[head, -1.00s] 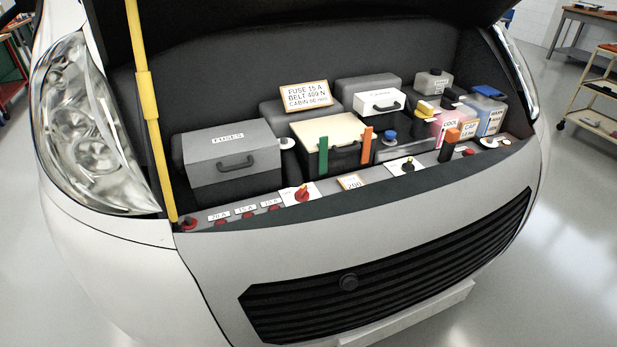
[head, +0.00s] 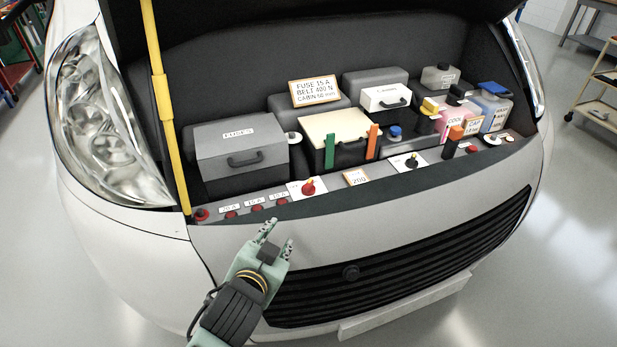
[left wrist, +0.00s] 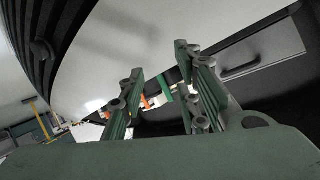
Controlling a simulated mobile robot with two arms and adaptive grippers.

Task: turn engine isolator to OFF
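A red rotary knob (head: 308,187) with a yellow mark sits on a white plate on the front ledge of the engine bay. A black knob (head: 411,162) with a yellow mark sits on another white plate further right. The plate lettering is too small to read, so I cannot tell by label which is the engine isolator. My left gripper (head: 277,239) is open and empty in front of the bumper, below and left of the red knob and apart from it. Its two spread fingers also show in the left wrist view (left wrist: 160,92). My right gripper is not in view.
A yellow prop rod (head: 164,110) stands at the left of the bay. A grey FUSES box (head: 240,150), the battery with green (head: 329,151) and orange (head: 372,141) strips, and several bottles stand behind the ledge. Small red fuses line the ledge's left. The black grille (head: 400,260) lies below.

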